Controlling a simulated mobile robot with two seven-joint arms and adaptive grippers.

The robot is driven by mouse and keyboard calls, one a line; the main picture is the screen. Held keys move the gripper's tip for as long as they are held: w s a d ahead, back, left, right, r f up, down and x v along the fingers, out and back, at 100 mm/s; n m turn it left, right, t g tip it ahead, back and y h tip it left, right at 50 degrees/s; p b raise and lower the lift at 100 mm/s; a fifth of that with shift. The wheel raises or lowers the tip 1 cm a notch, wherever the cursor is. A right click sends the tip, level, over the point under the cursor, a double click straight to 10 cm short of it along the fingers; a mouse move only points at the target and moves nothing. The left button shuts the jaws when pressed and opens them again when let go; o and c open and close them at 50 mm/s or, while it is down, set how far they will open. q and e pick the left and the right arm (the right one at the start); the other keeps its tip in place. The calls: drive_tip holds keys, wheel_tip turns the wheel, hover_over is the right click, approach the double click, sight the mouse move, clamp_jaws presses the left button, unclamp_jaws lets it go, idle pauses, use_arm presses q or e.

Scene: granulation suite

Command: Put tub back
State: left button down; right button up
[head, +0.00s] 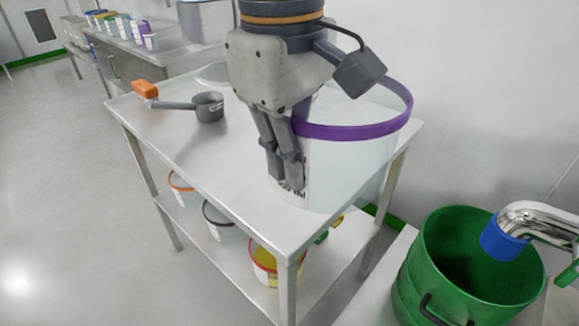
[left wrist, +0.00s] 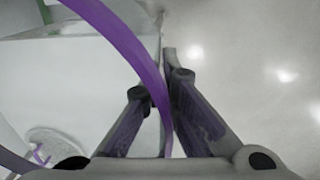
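The tub (head: 345,165) is clear and whitish with a broad purple rim (head: 360,130) and dark print low on its near side. It stands upright at the right end of the steel table, and its lower part overlaps the table edge in the picture. I cannot tell whether its base touches the top. My left gripper (head: 285,170) points down at the tub's left side, its fingers close together. In the left wrist view the purple rim (left wrist: 135,52) passes between the fingertips (left wrist: 160,85), which pinch the wall. My right gripper is out of view.
On the steel table (head: 190,150) lie a grey scoop (head: 208,106) with an orange-ended handle and a pale round item behind my gripper. A green drum (head: 440,255) stands at right beneath a chrome pipe (head: 535,218).

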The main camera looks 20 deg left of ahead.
use_arm(q)
drive_tip(key=w+a+f, duration=0.2)
drive_tip(key=a+f, duration=0.2)
drive_tip(key=w+a+f, duration=0.3)
drive_tip(key=f, duration=0.1)
drive_tip(key=w+a+f, duration=0.2)
drive_tip(key=a+f, duration=0.2)
drive_tip(key=shift+w+a+f, duration=0.1)
drive_tip(key=shift+w+a, duration=0.2)
drive_tip(key=shift+w, duration=0.05)
drive_tip(key=shift+d+f, duration=0.1)
drive_tip(key=shift+f, duration=0.2)
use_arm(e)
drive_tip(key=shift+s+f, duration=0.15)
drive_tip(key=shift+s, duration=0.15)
use_arm(q)
drive_tip(key=shift+f, duration=0.1)
drive_tip(key=c, duration=1.8)
unclamp_jaws()
